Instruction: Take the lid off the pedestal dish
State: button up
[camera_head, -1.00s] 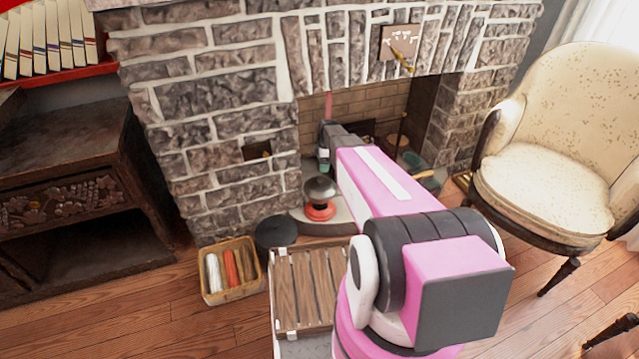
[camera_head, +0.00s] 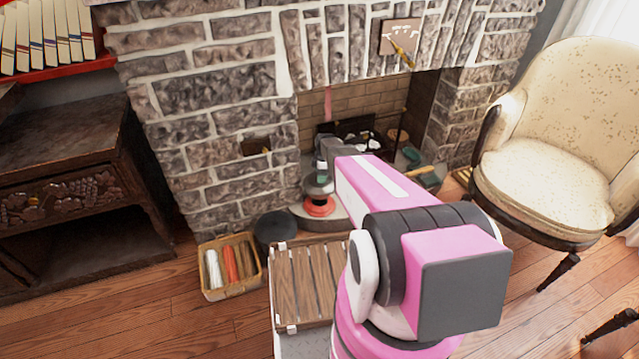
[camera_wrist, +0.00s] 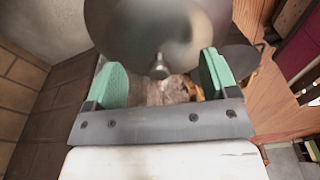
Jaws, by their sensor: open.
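The pedestal dish has a dark, shiny domed lid (camera_head: 317,189) and a red-orange lower part (camera_head: 320,207). It stands on the pale hearth in front of the fireplace. In the wrist view the lid (camera_wrist: 150,22) fills the top middle, with its small round metal knob (camera_wrist: 159,67) pointing toward me. My gripper (camera_wrist: 160,62) is open, with one green-padded finger on each side of the knob in the picture. I see no contact, and cannot tell how deep the knob sits between the fingers. In the head view my gripper (camera_head: 321,168) is just above the lid, covering its top.
A black round pot (camera_head: 276,230) stands close left of the dish. A basket of rolled items (camera_head: 230,268) sits on the floor farther left. The stone fireplace (camera_head: 215,130) rises behind, with dark green objects (camera_head: 428,178) to the right. A cream chair (camera_head: 550,150) stands at right.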

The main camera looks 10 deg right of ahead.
jog(key=shift+a+f, duration=0.1)
jog(key=shift+f, duration=0.65)
jog(key=c, duration=1.1)
jog(key=shift+c, duration=0.2)
